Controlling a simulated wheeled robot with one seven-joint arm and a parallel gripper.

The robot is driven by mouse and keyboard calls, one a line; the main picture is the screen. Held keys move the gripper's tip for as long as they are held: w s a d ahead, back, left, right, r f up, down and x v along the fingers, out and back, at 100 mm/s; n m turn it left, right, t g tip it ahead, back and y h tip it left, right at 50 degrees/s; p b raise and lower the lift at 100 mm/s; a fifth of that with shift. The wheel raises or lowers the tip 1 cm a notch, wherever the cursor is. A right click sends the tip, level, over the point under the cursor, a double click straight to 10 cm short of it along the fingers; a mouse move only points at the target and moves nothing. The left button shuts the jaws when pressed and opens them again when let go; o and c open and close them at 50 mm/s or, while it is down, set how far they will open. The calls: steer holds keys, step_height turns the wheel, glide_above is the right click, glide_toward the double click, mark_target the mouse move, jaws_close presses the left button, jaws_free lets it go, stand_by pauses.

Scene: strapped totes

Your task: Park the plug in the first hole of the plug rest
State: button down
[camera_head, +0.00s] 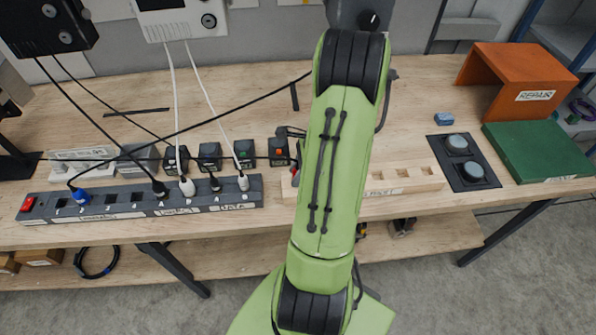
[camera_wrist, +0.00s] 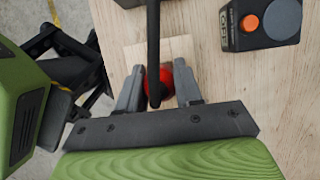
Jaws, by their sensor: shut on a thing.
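In the wrist view my gripper (camera_wrist: 158,68) is shut on a red plug (camera_wrist: 165,78), with its black cable running up across the picture. Pale wood of the plug rest (camera_wrist: 181,48) shows just beyond the fingertips. Whether the plug touches the wood or sits in a hole cannot be told. In the head view the plug rest (camera_head: 425,187) is a long light wooden block with square holes at the front of the bench. My green arm covers its left part, the first hole, and most of my gripper.
A power strip (camera_head: 240,193) with several plugs lies left of my arm. Small black boxes stand behind it; one with an orange button (camera_wrist: 250,23) is near my gripper. Right are a black panel with two round knobs (camera_head: 457,144), a green board (camera_head: 540,150) and an orange stand (camera_head: 508,75).

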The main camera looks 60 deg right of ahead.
steer(key=shift+f, duration=0.4)
steer(key=c, duration=0.7)
jaws_free()
steer(key=p+v, duration=0.3)
steer(key=v, duration=1.2)
steer(key=shift+s+r, duration=0.1)
steer(key=shift+r, duration=0.3)
